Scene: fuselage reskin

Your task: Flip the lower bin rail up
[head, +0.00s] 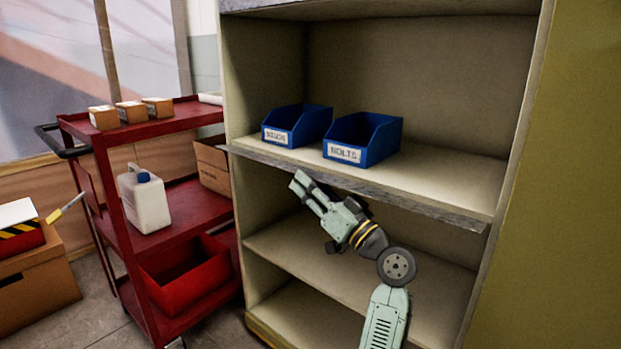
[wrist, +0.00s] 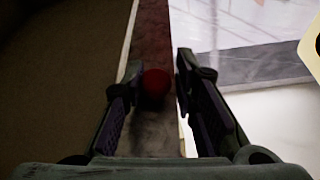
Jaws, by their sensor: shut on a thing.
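The lower bin rail (head: 400,201) is a long, worn grey strip along the front edge of the shelf that holds the blue bins. It lies low along that edge and does not stand up in front of the bins. My gripper (head: 297,180) is at the left part of the rail, just under it, reaching up from below. In the wrist view, my gripper (wrist: 155,85) has one finger on each side of the dark strip of the rail (wrist: 155,25), shut on it. A red round spot (wrist: 156,83) shows between the fingertips. The exact contact is dark.
Two blue bins, one on the left (head: 296,125) and one on the right (head: 362,139), stand on the shelf behind the rail. A red cart (head: 150,128) with boxes and a white jug (head: 146,203) stands at the left. The lower shelves (head: 310,262) are empty.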

